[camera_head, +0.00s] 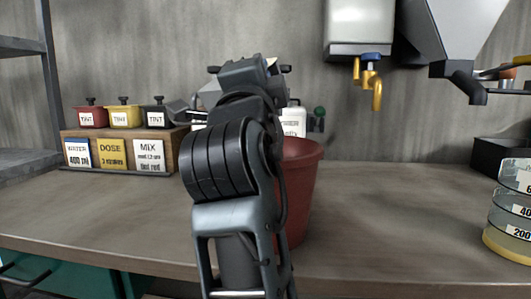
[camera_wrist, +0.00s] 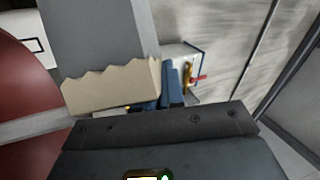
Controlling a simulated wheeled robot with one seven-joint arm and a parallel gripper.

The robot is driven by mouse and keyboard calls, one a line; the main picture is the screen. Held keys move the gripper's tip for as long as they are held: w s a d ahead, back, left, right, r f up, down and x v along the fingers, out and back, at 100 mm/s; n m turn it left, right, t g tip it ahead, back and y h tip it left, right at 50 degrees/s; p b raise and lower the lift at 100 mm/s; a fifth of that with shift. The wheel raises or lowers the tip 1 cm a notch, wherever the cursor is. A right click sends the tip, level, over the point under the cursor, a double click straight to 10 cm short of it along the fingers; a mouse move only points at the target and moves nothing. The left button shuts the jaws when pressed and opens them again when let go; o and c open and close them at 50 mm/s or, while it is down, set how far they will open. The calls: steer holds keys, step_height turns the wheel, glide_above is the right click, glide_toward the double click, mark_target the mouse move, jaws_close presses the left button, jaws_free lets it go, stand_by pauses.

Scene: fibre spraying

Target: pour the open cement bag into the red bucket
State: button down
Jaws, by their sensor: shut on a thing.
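The red bucket (camera_head: 301,185) stands on the worktop, partly hidden behind my arm. A red curved surface at the left of the wrist view (camera_wrist: 22,85) looks like the same bucket. My gripper (camera_head: 240,78) is raised at the height of the bucket's rim or above, and its fingertips are hidden in the head view. The cement bag (camera_wrist: 115,88) shows in the wrist view as a tan paper strip with a torn zigzag edge, just beyond my gripper, which is shut on it. A plain grey shape lies beyond the torn edge; I cannot tell whether it is cement. The bag's tilt is unclear.
A wooden rack (camera_head: 120,148) with tint pots stands at the left. A white bottle (camera_head: 294,120) is behind the bucket. A tank with a yellow tap (camera_head: 375,85) and a grey hopper (camera_head: 455,40) hang above. A graduated beaker (camera_head: 508,220) stands at the right. The worktop between is clear.

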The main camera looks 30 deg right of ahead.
steer(key=shift+s+d+m+h+b, duration=0.15)
steer(key=shift+s+m+h+b, duration=0.35)
steer(key=shift+b, duration=1.35)
steer(key=shift+s+d+m+h+b, duration=0.15)
steer(key=shift+m+h+b, duration=0.65)
steer(key=shift+b, duration=1)
steer(key=shift+s+d+r+m+g+h+b, duration=0.1)
steer(key=shift+s+r+m+g+h+b, duration=0.4)
steer(key=shift+m+b, duration=0.8)
steer(key=shift+s+d+r+m+g+h+b, duration=0.25)
steer(key=shift+m+h+b, duration=0.45)
steer(key=shift+b, duration=1.2)
steer(key=shift+s+r+m+g+h+b, duration=0.3)
steer(key=shift+r+m+g+h+b, duration=0.25)
steer(key=shift+m+b, duration=0.75)
steer(key=shift+s+d+r+m+g+h+b, duration=0.15)
steer(key=shift+s+m+g+h+b, duration=0.1)
steer(key=shift+m+g+h, duration=0.2)
steer(key=shift+s+a+r+m+g+h+b, duration=0.15)
steer(key=shift+m+g+h+b, duration=0.1)
steer(key=shift+m+g+h, duration=0.15)
steer(key=shift+d, duration=0.15)
